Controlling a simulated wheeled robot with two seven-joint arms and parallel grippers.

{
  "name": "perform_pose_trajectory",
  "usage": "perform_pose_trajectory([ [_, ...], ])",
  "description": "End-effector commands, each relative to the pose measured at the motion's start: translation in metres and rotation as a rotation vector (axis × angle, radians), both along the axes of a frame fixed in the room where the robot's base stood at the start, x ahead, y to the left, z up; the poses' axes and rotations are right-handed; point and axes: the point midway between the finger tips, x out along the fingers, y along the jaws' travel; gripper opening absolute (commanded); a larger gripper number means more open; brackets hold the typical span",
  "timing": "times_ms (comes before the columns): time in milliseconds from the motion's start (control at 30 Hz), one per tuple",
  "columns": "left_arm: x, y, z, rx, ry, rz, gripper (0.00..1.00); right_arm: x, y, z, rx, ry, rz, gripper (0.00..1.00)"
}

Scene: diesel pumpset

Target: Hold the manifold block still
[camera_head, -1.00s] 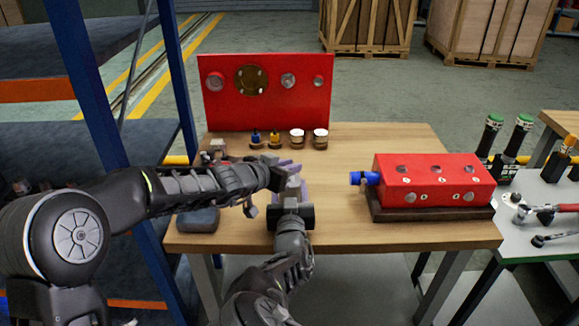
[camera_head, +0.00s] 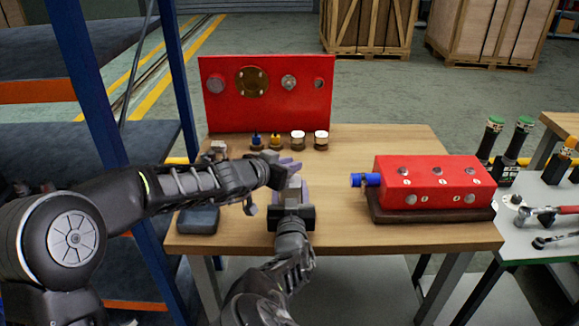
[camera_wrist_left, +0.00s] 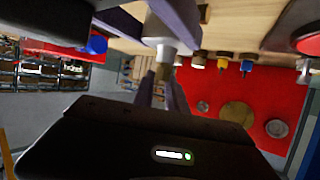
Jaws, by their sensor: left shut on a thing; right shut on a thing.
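The red manifold block (camera_head: 436,181) sits on a dark wooden base at the right of the table, with a blue fitting (camera_head: 366,180) on its left side. Neither gripper touches it. My left gripper (camera_head: 287,168) and my right gripper (camera_head: 291,190) meet left of the table's middle. Between them is a small fitting with a pale metal body (camera_wrist_left: 168,32) and a brass-coloured end (camera_wrist_left: 163,72). In the left wrist view, my left gripper's fingers (camera_wrist_left: 162,84) close around the brass end. My right gripper's fingers come from above around the pale body. The fitting is mostly hidden in the head view.
A red upright panel (camera_head: 268,110) with round ports stands at the table's back. Several small blue, yellow and white-topped parts stand before it. A dark grey box (camera_head: 198,220) lies at the left. The wooden table (camera_head: 345,225) is clear between the grippers and the manifold block.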

Motion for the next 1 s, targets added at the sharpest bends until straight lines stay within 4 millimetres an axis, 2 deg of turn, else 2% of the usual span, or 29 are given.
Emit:
perform_pose_trajectory([
  [33, 0.001, -0.003, 0.011, -0.012, -0.017, -0.006, 0.0, -0.001, -0.001, -0.007, -0.004, 0.018, -0.002, 0.0],
  [167, 0.001, -0.003, 0.011, -0.012, -0.018, -0.006, 0.0, -0.002, -0.001, -0.008, -0.005, 0.019, -0.002, 0.0],
  [200, 0.001, -0.003, 0.011, -0.012, -0.018, -0.006, 0.18, -0.002, -0.001, -0.008, -0.005, 0.019, -0.002, 0.0],
  [500, 0.001, -0.002, 0.005, -0.006, -0.009, -0.002, 0.42, -0.001, -0.001, -0.004, -0.003, 0.01, -0.001, 0.0],
  [833, -0.002, 0.001, 0.004, -0.003, -0.005, -0.001, 0.42, 0.0, 0.0, -0.001, -0.001, 0.003, 0.0, 0.0],
  [1000, -0.014, 0.01, 0.011, -0.003, -0.005, 0.0, 0.42, 0.0, 0.0, -0.001, -0.001, 0.002, 0.001, 0.0],
])
